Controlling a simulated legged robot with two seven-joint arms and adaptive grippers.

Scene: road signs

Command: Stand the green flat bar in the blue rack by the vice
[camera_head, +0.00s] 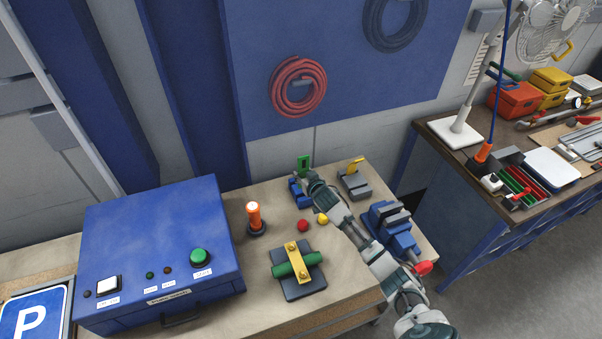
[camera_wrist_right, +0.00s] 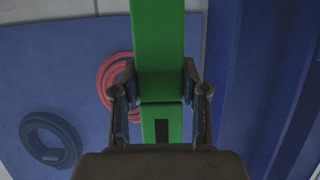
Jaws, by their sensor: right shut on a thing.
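The green flat bar (camera_head: 304,162) stands about upright at the back of the workbench, above the blue rack (camera_head: 296,193). My right gripper (camera_head: 309,178) is shut on it, and the bar also shows between the two fingers in the right wrist view (camera_wrist_right: 158,45). The gripper and wrist hide the bar's lower end and part of the rack in the head view, so I cannot tell whether the bar is inside the rack. The blue vice (camera_head: 397,240) with grey jaws stands to the right, beside my right forearm. My left gripper is not in view.
A grey block with a yellow bar (camera_head: 354,182) stands right of the rack. A red ball (camera_head: 303,225) and a yellow ball (camera_head: 322,219) lie in front. An orange lamp (camera_head: 255,217), a clamped green cylinder (camera_head: 285,270) and a blue control box (camera_head: 150,240) stand nearby.

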